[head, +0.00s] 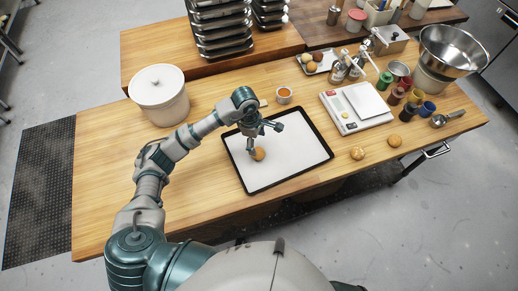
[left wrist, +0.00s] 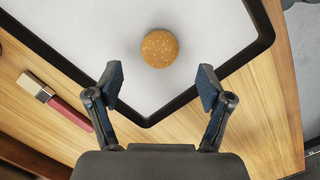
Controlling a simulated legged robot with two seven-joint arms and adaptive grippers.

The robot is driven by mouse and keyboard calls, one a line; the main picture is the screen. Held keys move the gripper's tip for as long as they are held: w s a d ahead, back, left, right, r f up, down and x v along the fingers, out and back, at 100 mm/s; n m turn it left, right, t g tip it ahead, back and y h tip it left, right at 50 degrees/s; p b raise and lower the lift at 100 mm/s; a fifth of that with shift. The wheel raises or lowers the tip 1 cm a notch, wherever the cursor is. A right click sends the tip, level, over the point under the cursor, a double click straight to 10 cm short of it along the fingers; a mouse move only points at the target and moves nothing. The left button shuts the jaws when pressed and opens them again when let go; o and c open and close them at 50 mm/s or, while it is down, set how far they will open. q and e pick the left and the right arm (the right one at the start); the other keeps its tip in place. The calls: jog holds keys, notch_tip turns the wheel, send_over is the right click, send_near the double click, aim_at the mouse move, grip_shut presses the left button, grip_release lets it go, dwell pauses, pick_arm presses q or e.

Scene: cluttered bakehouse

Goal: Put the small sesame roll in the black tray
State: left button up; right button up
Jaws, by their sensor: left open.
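A round golden roll with sesame seeds (head: 258,154) lies on the pale liner of the black-rimmed tray (head: 290,177). In the left wrist view the roll (left wrist: 160,48) sits inside the tray's corner, clear of the dark rim (left wrist: 75,72). My left gripper (head: 264,138) is above the tray, close to the roll. In the left wrist view its fingers (left wrist: 160,86) are spread wide with nothing between them, and the roll shows beyond the fingertips, apart from them. My right gripper is not in view.
Two more rolls lie right of the tray, one nearer (head: 357,153) and one farther (head: 394,140). A white scale (head: 347,121), colored cups and a steel bowl (head: 452,48) crowd the right. A lidded white tub (head: 160,97) stands left. A red-handled tool (left wrist: 72,115) lies beside the tray.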

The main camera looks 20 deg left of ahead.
pick_arm(q)
jog(key=r, duration=0.5)
jog(key=shift+a+r, duration=0.1)
jog(key=shift+a, duration=0.3)
